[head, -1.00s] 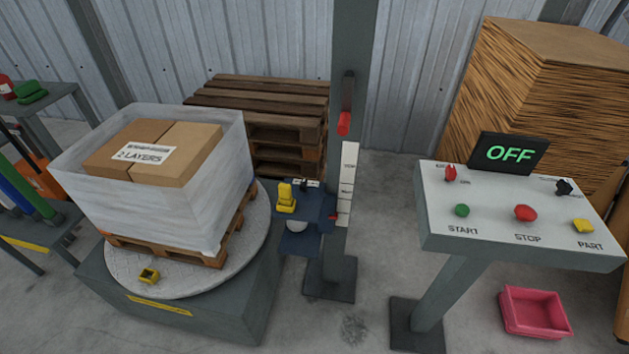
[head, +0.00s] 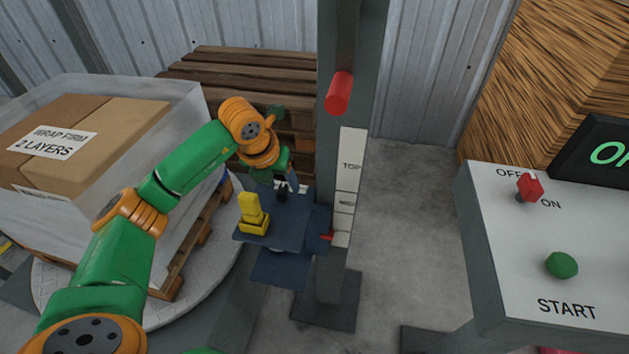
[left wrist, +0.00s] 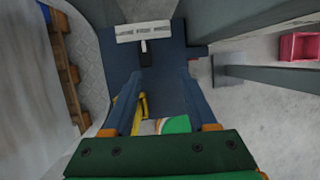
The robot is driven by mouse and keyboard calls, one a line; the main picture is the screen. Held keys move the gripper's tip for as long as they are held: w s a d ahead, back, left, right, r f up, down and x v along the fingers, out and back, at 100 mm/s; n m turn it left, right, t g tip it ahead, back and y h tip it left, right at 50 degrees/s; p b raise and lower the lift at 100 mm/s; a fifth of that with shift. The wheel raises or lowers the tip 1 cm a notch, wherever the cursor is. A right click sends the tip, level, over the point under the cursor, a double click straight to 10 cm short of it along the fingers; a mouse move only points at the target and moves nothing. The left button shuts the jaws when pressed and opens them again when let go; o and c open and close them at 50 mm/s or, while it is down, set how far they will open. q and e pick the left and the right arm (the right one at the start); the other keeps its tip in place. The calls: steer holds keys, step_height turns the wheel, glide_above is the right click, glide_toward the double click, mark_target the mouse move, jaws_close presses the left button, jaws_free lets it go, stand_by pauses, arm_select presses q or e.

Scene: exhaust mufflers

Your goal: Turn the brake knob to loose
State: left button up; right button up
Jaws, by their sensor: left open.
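The brake knob (left wrist: 144,48) is a small dark knob with a pale mark, in front of a white label plate (left wrist: 144,31) on the blue carriage (left wrist: 170,58). The plate's lettering is too small to read surely. In the head view the knob (head: 283,191) is a dark shape just under my left gripper (head: 279,179), partly hidden. In the left wrist view my left gripper (left wrist: 161,76) is open and empty, and the knob shows beyond its fingertips, toward the left finger. I cannot tell whether they touch. My right gripper is not in view.
A yellow part (head: 252,214) stands on the carriage, close to my left arm. The grey mast (head: 338,270) with a red handle (head: 339,92) rises on the right. The wrapped load (head: 100,125) is at left. A control panel (head: 500,240) stands at right, with open floor between.

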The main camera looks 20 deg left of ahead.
mark_target(282, 189)
arm_select(q)
steer(key=shift+y, duration=0.6)
steer(key=w+f, duration=0.1)
steer(key=w+a+f, duration=0.1)
steer(key=f, duration=0.1)
steer(key=w+a+f, duration=0.1)
steer(key=f, duration=0.1)
steer(key=shift+a+f, duration=0.15)
steer(key=shift+f, duration=0.05)
steer(key=shift+s, duration=0.1)
jaws_close()
